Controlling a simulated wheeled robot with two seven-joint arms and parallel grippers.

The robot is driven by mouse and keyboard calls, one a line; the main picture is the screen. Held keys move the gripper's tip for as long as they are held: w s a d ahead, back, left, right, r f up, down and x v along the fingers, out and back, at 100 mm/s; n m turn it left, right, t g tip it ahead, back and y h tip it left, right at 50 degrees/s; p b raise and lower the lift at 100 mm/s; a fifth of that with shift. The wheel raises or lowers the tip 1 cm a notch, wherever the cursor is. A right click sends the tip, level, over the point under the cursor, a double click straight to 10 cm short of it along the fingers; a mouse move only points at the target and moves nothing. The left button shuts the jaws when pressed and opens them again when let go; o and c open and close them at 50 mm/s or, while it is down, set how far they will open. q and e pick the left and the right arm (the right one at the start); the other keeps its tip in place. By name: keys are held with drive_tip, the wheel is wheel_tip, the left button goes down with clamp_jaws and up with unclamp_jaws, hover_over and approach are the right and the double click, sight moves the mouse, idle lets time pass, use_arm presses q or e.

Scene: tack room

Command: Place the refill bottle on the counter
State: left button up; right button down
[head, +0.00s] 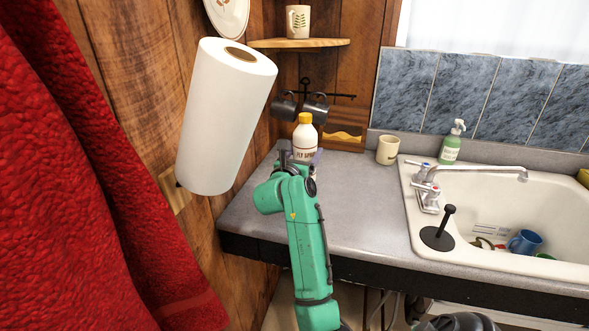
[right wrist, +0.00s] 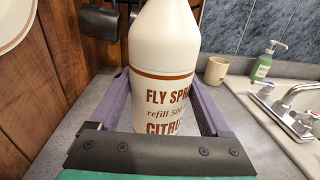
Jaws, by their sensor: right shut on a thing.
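The refill bottle (head: 304,139) is white with a yellow cap and a fly spray label. It is upright over the back left part of the grey counter (head: 350,206). My right gripper (head: 302,158) is shut on the bottle. In the right wrist view the bottle (right wrist: 164,65) stands between the two purple fingers, its label facing the camera. The bottle's base is hidden by my gripper, so I cannot tell whether it touches the counter. My left gripper is not in view.
A paper towel roll (head: 226,115) hangs at the left, near a red towel (head: 90,180). Dark mugs (head: 316,107) hang behind the bottle. A beige cup (head: 387,149), a green soap bottle (head: 450,148) and the sink (head: 409,190) are to the right. The counter's middle is clear.

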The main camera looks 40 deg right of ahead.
drive_tip(key=shift+w+a+r, duration=0.15)
drive_tip(key=shift+w+a, duration=0.85)
drive_tip(key=shift+w, duration=0.2)
wheel_tip(320, 180, down, 6)
drive_tip(key=shift+s+d+f+p, duration=0.1)
drive_tip(key=shift+f+p, duration=0.05)
drive_tip(key=shift+p, duration=0.7)
drive_tip(key=shift+f, duration=0.5)
unclamp_jaws()
drive_tip(key=shift+r, duration=0.15)
